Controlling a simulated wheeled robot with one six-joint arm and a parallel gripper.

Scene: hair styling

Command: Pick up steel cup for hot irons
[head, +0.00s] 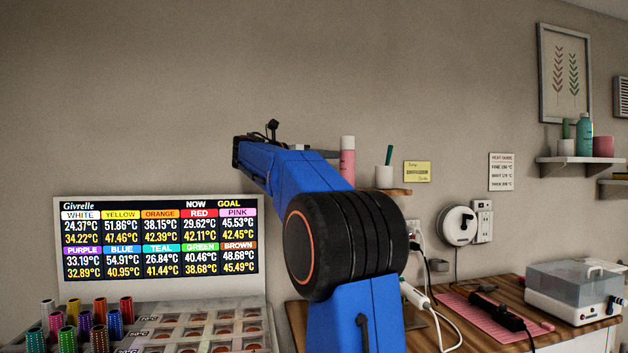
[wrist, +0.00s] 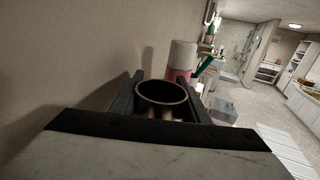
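A dark round cup with a light rim (wrist: 162,92), apparently the steel cup for hot irons, stands between the two fingers of my gripper in the wrist view. I look into its open mouth at a slant. The fingers of my gripper (wrist: 163,84) lie on both sides of the cup, very close to its wall; whether they press on it I cannot tell. In the head view my gripper (head: 252,150) is beyond my blue arm, near the wall, and the cup cannot be made out there.
A pink bottle with a pale cap (head: 347,160) stands just beyond the cup. A white cup (head: 384,177) with a teal handle stands on a small wooden shelf (head: 396,191). Below are a display board (head: 160,287) and a wooden counter (head: 450,328) with a black iron (head: 497,312).

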